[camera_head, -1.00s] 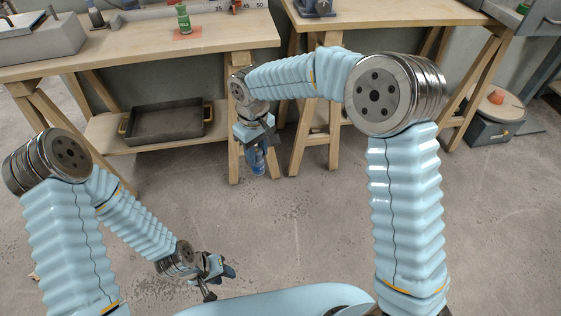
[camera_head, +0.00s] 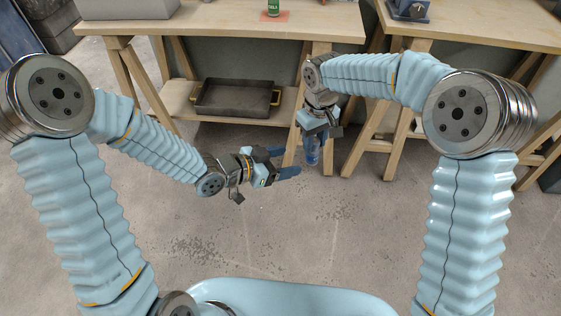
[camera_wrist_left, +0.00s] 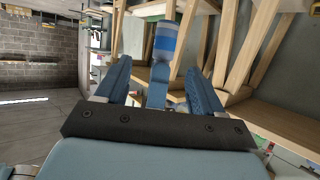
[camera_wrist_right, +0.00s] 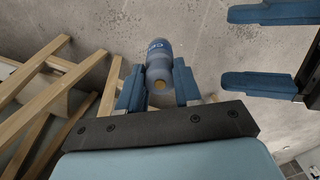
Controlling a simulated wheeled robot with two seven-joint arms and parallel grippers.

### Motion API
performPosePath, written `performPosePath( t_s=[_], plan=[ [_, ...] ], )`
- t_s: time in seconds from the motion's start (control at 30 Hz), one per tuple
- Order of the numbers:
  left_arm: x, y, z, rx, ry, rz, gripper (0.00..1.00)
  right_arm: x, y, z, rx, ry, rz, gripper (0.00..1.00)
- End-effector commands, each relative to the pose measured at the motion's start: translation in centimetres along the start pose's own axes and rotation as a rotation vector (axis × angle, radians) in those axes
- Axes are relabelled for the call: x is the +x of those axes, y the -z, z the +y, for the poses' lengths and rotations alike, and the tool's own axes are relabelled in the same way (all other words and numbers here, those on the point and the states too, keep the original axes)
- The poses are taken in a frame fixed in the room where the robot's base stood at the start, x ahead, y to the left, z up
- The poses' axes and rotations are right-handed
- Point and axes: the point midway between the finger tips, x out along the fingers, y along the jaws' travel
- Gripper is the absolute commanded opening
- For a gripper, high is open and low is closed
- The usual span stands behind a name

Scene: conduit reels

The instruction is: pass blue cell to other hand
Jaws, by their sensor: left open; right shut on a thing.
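The blue cell (camera_head: 312,152) hangs upright below my right gripper (camera_head: 313,138), which is shut on its upper part. In the right wrist view the cell (camera_wrist_right: 158,58) sits between the fingers, with its yellowish end towards the camera. In the left wrist view the cell (camera_wrist_left: 166,40) shows blue and pale bands beyond the fingertips. My left gripper (camera_head: 290,162) is open and empty, its fingers pointing right at the cell with a small gap. Its two fingers also show at the right of the right wrist view (camera_wrist_right: 268,48), apart from the cell.
Behind the grippers stand wooden workbenches (camera_head: 330,28) on trestle legs. A dark tray (camera_head: 235,103) lies on a low shelf. A green container (camera_head: 273,8) stands on the left bench. The floor in front is clear.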

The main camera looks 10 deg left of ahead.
Motion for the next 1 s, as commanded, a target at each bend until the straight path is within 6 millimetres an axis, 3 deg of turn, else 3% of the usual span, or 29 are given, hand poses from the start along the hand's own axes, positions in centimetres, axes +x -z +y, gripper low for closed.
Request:
performPosePath(
  t_s=[0.5, 0.7, 1.0],
  plan=[
    [9.6, -0.1, 0.1, -0.002, -0.002, -0.003, 0.68, 0.0, 0.0, 0.0, 0.000, 0.000, 0.000, 0.12],
    [11.1, -0.1, 0.1, -0.003, -0.001, -0.003, 0.68, 0.0, 0.0, 0.0, 0.000, 0.000, 0.000, 0.12],
    [11.3, -0.1, 0.0, -0.004, 0.001, -0.003, 0.66, 0.0, 0.0, 0.0, 0.000, 0.000, 0.000, 0.12]
  ],
)
